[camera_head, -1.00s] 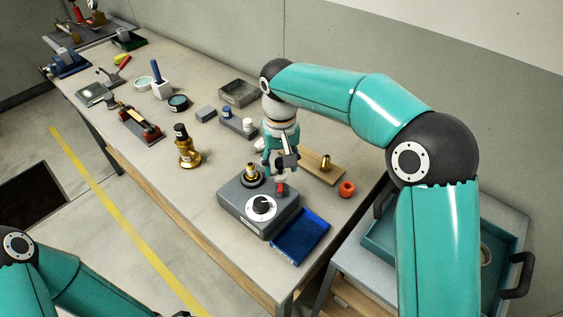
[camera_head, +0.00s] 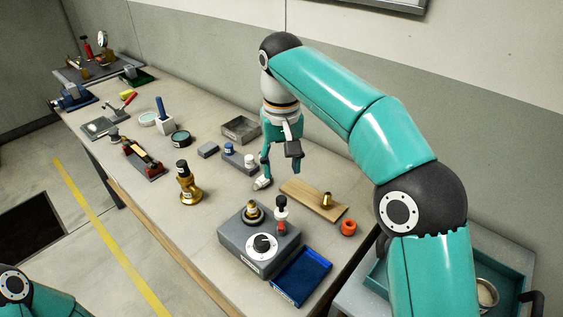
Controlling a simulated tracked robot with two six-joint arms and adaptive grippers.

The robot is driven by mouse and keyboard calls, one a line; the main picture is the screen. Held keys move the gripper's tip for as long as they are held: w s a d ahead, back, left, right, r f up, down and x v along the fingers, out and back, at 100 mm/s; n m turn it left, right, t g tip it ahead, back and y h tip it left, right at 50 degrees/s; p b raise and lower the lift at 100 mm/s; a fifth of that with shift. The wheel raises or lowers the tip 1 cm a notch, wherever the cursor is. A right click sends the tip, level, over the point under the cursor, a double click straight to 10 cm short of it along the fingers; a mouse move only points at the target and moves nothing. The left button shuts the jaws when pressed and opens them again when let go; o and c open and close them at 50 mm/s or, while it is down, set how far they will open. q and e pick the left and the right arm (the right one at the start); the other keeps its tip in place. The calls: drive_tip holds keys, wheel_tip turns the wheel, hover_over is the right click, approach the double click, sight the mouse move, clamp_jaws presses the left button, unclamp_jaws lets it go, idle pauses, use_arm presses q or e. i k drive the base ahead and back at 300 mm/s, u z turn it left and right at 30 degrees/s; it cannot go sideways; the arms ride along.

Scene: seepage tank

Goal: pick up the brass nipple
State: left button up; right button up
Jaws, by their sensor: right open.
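A small brass fitting (camera_head: 327,199) stands on a wooden board (camera_head: 302,196) at the right of the bench. Another brass piece (camera_head: 253,209) sits in a dark ring on top of the grey box with a dial (camera_head: 240,242). I cannot tell for certain which is the nipple. My right gripper (camera_head: 281,174) is open, pointing down, with nothing seen between its fingers. It is above the bench, behind the grey box and left of the wooden board in the picture. Of my left arm only a link shows at the lower left; its gripper is out of view.
A red-and-black upright piece (camera_head: 281,214) stands at the grey box. A blue tray (camera_head: 301,276) and an orange ring (camera_head: 348,227) lie near the bench's right edge. A small pale piece (camera_head: 262,184) shows by my right fingertips. A brass-and-black fitting (camera_head: 186,184) stands further left.

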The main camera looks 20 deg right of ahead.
sight(252, 213)
drive_tip(key=k, duration=1)
